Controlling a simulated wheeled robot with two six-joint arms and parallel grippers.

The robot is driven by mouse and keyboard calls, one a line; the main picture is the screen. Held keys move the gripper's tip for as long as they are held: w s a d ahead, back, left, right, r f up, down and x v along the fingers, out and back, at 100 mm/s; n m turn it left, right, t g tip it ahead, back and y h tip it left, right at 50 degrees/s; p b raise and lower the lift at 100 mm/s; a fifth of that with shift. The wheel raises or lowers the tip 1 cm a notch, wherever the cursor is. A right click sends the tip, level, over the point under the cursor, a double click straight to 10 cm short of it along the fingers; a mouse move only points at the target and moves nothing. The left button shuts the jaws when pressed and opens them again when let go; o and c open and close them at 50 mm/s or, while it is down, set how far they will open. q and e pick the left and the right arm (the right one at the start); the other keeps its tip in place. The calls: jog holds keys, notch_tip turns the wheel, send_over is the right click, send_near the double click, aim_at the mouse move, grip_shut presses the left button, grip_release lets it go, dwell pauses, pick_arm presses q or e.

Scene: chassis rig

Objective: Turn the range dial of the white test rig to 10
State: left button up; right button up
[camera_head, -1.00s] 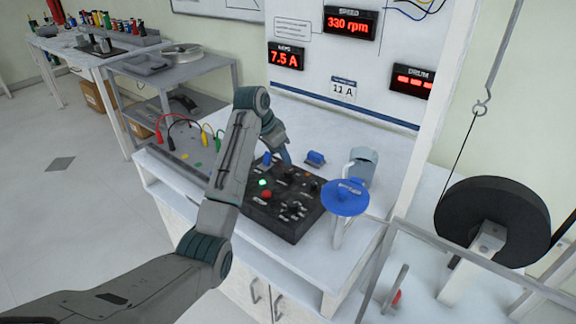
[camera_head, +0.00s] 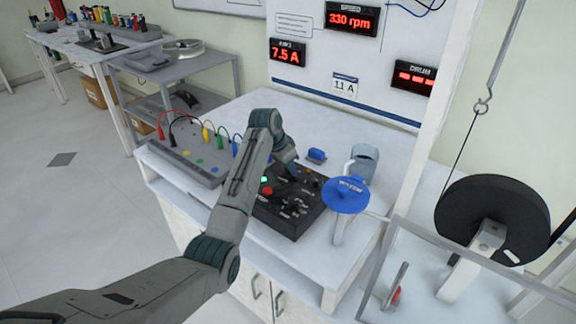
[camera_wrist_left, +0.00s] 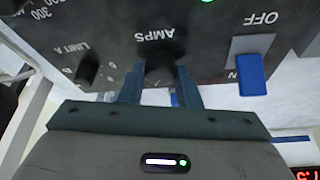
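The white test rig (camera_head: 228,113) has a white top and a backboard with red displays reading 330 rpm and 7.5 A. A black control panel (camera_head: 293,222) with knobs, a red button and a green light lies on it. My left gripper is over this panel, its fingers hidden in the head view. In the left wrist view its fingers (camera_wrist_left: 160,78) are apart, either side of the dark knob labelled AMPS (camera_wrist_left: 160,62); contact is not clear. A LIMIT A knob (camera_wrist_left: 88,67) is to its left. I can read no range label. My right gripper is not in view.
A blue switch (camera_wrist_left: 251,75) marked OFF is right of the fingers. A blue round-topped part (camera_head: 345,195) stands right of the panel. A grey box with coloured leads (camera_head: 188,160) lies left. A black drum (camera_head: 493,222) is at far right.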

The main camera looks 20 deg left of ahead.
pick_arm(q)
jog(key=shift+c, duration=0.7)
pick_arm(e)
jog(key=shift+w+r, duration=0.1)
